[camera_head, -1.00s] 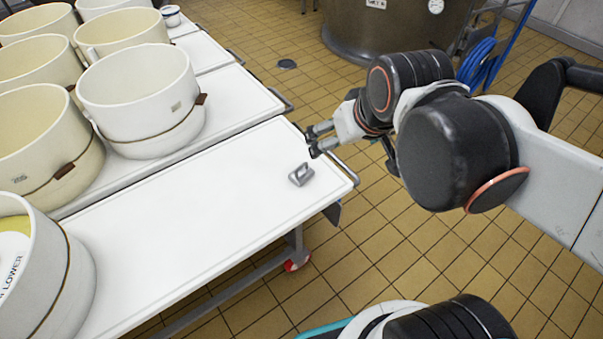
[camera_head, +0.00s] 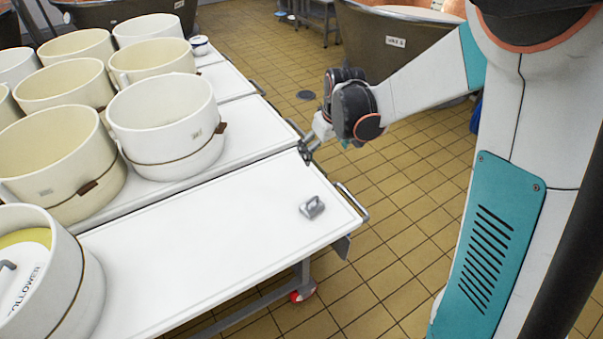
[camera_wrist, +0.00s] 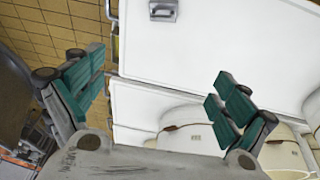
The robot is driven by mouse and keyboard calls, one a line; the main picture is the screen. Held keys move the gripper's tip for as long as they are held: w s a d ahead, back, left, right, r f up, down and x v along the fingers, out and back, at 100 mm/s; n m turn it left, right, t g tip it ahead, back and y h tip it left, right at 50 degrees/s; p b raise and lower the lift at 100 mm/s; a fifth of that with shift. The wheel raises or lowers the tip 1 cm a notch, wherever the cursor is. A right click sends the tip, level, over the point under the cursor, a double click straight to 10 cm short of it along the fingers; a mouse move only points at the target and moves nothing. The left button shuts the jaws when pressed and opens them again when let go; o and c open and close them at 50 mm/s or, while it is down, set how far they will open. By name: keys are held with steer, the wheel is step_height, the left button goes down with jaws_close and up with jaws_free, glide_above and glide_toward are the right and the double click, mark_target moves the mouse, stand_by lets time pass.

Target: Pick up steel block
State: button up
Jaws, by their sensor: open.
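The steel block (camera_head: 312,207) is a small grey metal piece with a raised handle-like top. It lies on the white table top (camera_head: 200,255) near its right end.
Several cream and white round moulds (camera_head: 165,125) stand on the tables at the left. A mould with a yellow-edged lid (camera_head: 35,270) stands at the front left. A metal rail (camera_head: 352,202) runs along the table's right end. The table around the block is clear.

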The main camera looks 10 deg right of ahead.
steer(key=w+f+n+g+p, duration=0.1)
steer(key=w+f, duration=0.4)
steer(key=f, duration=0.5)
steer(key=n, duration=0.1)
glide_toward(313, 199)
steer(key=shift+g, duration=0.4)
steer(key=f, duration=0.2)
steer(key=w+f+b, duration=0.1)
steer(key=f, duration=0.2)
steer(key=f+b, duration=0.1)
steer(key=f, duration=0.1)
steer(key=shift+w+f, duration=0.15)
steer(key=shift+w, duration=0.2)
steer(key=shift+w+a+f+b, duration=0.1)
steer(key=shift+f+b, duration=0.4)
steer(key=shift+f, duration=0.4)
steer(key=shift+w+a+f+b, duration=0.15)
steer(key=shift+f+b, duration=0.35)
steer(key=shift+f, duration=0.35)
steer(key=shift+w+a+f+b, duration=0.1)
steer(key=shift+f+b, duration=0.4)
steer(key=shift+f, duration=0.4)
steer(key=shift+d+r, duration=0.1)
steer(key=c, duration=2.2)
